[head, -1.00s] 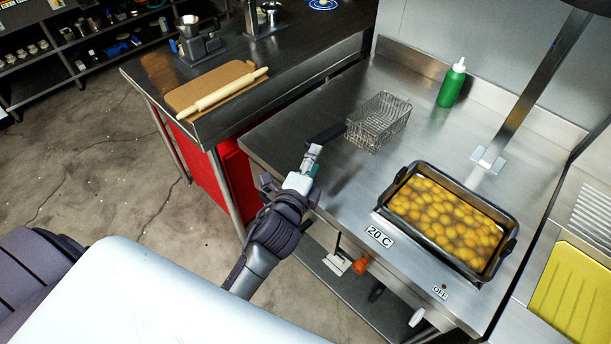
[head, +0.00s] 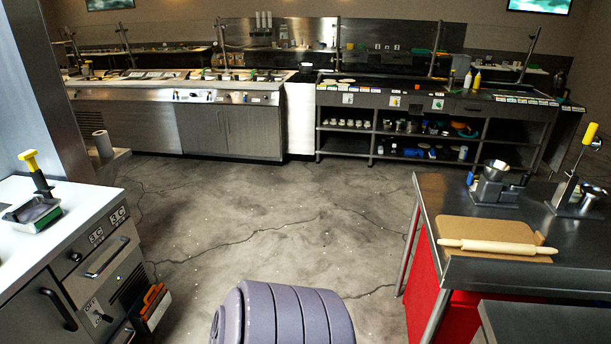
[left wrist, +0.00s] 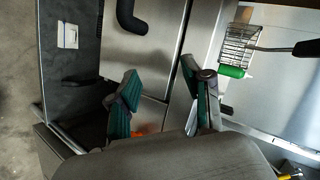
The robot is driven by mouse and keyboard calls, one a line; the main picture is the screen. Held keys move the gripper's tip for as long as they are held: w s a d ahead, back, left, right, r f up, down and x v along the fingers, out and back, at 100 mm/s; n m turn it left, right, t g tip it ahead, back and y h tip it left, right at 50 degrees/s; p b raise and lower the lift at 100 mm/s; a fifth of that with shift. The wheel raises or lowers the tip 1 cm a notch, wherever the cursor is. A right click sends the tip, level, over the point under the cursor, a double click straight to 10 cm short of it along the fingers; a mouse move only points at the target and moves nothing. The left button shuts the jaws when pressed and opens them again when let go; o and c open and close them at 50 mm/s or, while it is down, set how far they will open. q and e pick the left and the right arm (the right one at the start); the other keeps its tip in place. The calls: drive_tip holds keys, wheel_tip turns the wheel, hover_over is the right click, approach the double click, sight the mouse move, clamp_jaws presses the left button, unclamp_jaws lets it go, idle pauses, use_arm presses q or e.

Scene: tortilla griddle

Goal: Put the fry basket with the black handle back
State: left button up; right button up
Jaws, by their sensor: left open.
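The fry basket (left wrist: 238,48), a wire basket with a black handle (left wrist: 306,48), shows at the upper right of the left wrist view. The handle points to the right. My left gripper (left wrist: 160,98) is open, with nothing between its green-padded fingers; the basket is beyond it and to the right, apart from it. The basket and both grippers are out of the head view. My right gripper is in neither view.
A green bottle (left wrist: 231,71) is beside the basket. In the head view, a rolling pin (head: 497,246) lies on a board (head: 470,235) on the dark counter at right. A white-topped unit (head: 25,200) stands at left.

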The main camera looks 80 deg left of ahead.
use_arm(q)
drive_tip(key=s+f+n+g, duration=0.2)
drive_tip(key=s+f, duration=0.3)
drive_tip(key=f, duration=0.3)
drive_tip(key=s+f+n+g, duration=0.2)
drive_tip(key=s+f, duration=0.2)
drive_tip(key=f, duration=0.5)
drive_tip(key=s+a+f+n+g, duration=0.2)
drive_tip(key=s+f, duration=0.3)
drive_tip(key=s, duration=0.4)
drive_tip(key=s+a+f+n+g, duration=0.2)
drive_tip(key=s+f, duration=0.3)
drive_tip(key=s, duration=0.4)
drive_tip(key=s+a+f+n+g, duration=0.1)
drive_tip(key=s+f+n+g, duration=0.2)
drive_tip(key=s, duration=0.6)
wheel_tip(320, 180, down, 2)
drive_tip(key=shift+a+f+n, duration=0.25)
drive_tip(key=shift+a+n, duration=0.15)
drive_tip(key=shift+n, duration=0.1)
